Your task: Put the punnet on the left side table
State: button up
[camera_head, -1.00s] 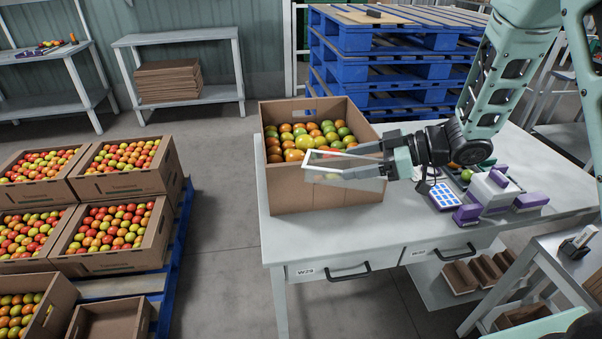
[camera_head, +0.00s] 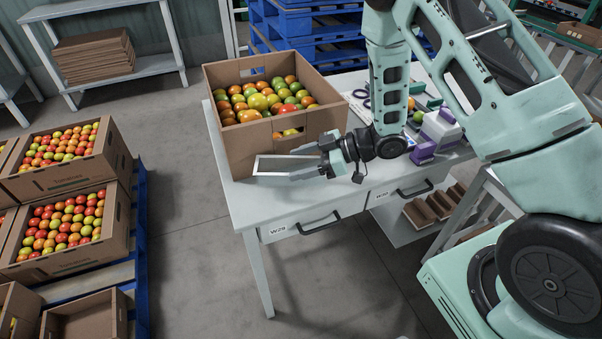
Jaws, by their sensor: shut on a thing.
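My gripper (camera_head: 292,170) is shut on a pale-rimmed, see-through shallow thing that looks like the punnet (camera_head: 286,163). It holds it level, close to the front side of a big cardboard crate of tomatoes. Whether the punnet touches the crate or the table cannot be told, and its contents are not clear. A grey side table (camera_head: 170,67) with a lower shelf stands at the back left against the wall. A stack of flat cardboard lies on it. Part of another grey table (camera_head: 6,93) shows at the far left edge.
The tomato crate (camera_head: 238,160) stands on the white worktable (camera_head: 243,200) with drawers. A purple-and-white device (camera_head: 437,132) is to its right. Tomato crates on a blue pallet (camera_head: 140,215) fill the left. Clear grey floor lies between pallet and worktable.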

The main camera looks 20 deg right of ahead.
aim_at(291, 171)
jog(key=shift+f, duration=1.9)
jog(key=shift+f, duration=0.15)
jog(key=o, duration=1)
